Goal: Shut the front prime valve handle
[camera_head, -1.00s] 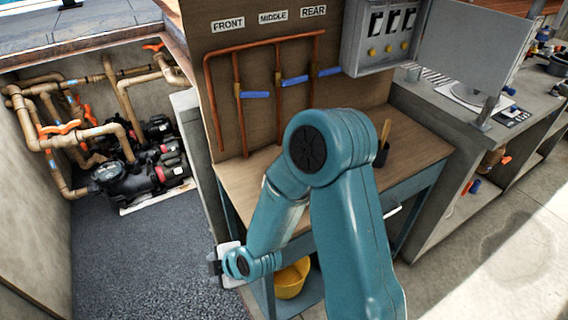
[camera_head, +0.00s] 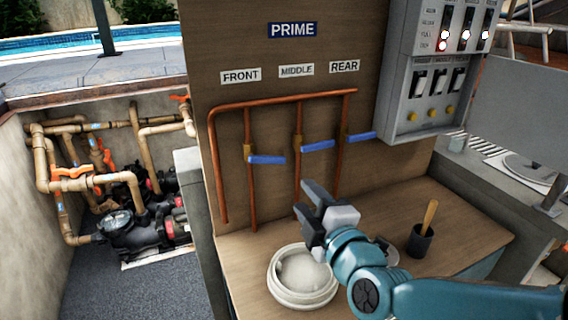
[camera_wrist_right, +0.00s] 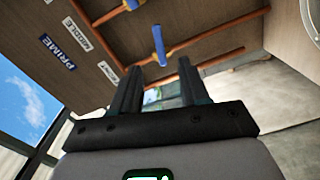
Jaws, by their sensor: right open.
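The front prime valve handle (camera_head: 267,160) is a blue lever on the copper pipe (camera_head: 250,195) under the FRONT label (camera_head: 241,75). It lies about level, across its upright pipe, pointing right. The middle handle (camera_head: 318,146) and rear handle (camera_head: 362,136) are also blue and roughly level. My right gripper (camera_head: 312,212) is open and empty, below and to the right of the front handle, apart from it. In the right wrist view, the front handle (camera_wrist_right: 158,45) shows beyond the gap between the open fingers (camera_wrist_right: 157,88). My left gripper is out of view.
A round white lid-like thing (camera_head: 302,282) lies on the wooden bench (camera_head: 455,215) below my gripper. A dark cup (camera_head: 420,240) with a wooden-handled tool stands to the right. A grey switch box (camera_head: 432,95) is on the board's right. Pumps and pipes (camera_head: 118,230) sit at left.

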